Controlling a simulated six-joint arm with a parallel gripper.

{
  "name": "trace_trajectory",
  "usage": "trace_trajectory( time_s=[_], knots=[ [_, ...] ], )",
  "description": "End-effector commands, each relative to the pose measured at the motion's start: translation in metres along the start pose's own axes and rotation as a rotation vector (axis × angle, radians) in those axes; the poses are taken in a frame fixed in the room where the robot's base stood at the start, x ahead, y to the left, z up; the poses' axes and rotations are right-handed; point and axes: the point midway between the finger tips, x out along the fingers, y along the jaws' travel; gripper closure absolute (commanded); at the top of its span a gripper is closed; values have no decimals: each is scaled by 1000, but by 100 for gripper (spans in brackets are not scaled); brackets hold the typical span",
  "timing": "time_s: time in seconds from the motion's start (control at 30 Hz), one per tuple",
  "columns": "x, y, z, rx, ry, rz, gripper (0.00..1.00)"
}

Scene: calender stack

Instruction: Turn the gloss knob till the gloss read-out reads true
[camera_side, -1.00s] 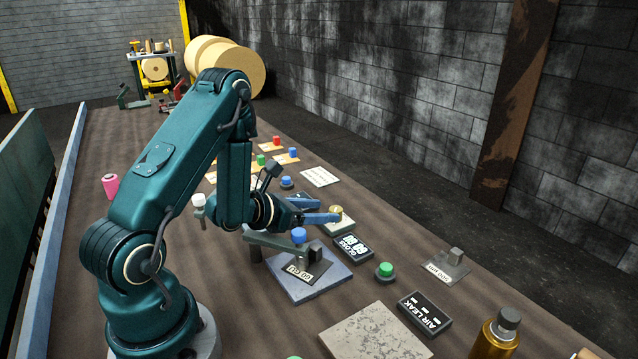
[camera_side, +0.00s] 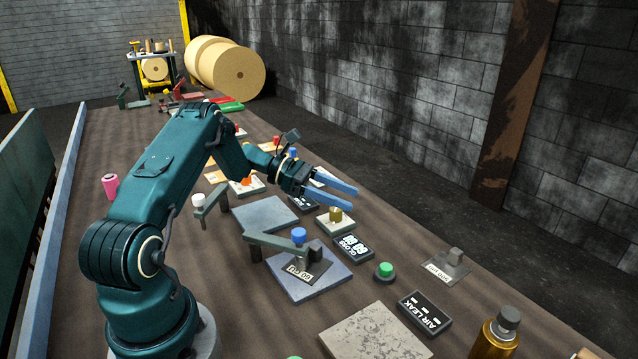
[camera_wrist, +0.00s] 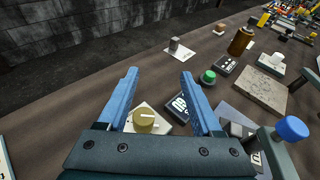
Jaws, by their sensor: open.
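The gloss knob (camera_side: 336,214) is a brass cylinder on a pale square plate (camera_side: 323,225). It also shows in the wrist view (camera_wrist: 144,117), with a white pointer line on its top. The dark gloss read-out (camera_side: 353,248) lies beside it; its lettering is partly legible but I cannot tell its value. In the wrist view the read-out (camera_wrist: 179,106) is partly behind the right finger. My gripper (camera_side: 354,199) is open and empty, raised above and behind the knob. In the wrist view the knob shows between its fingers, without visible contact.
A blue-topped lever stand (camera_side: 299,235) on a grey-blue plate is left of the read-out. A green button (camera_side: 384,269), the AIR LEAK box (camera_side: 425,312) and an amber bottle (camera_side: 496,335) stand nearer the camera. Bare bench lies right of the knob.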

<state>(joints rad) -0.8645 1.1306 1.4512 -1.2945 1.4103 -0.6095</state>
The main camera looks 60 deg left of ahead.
Motion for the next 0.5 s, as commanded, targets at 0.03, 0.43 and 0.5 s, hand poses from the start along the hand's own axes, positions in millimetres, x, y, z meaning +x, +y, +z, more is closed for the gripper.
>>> trace_trajectory(
  time_s=[0.03,0.43,0.5],
  knots=[
    [-13,4,-12,21,42,-4,34],
    [-38,15,-46,35,110,33,34],
    [-28,15,-47,35,110,33,34]
  ],
)
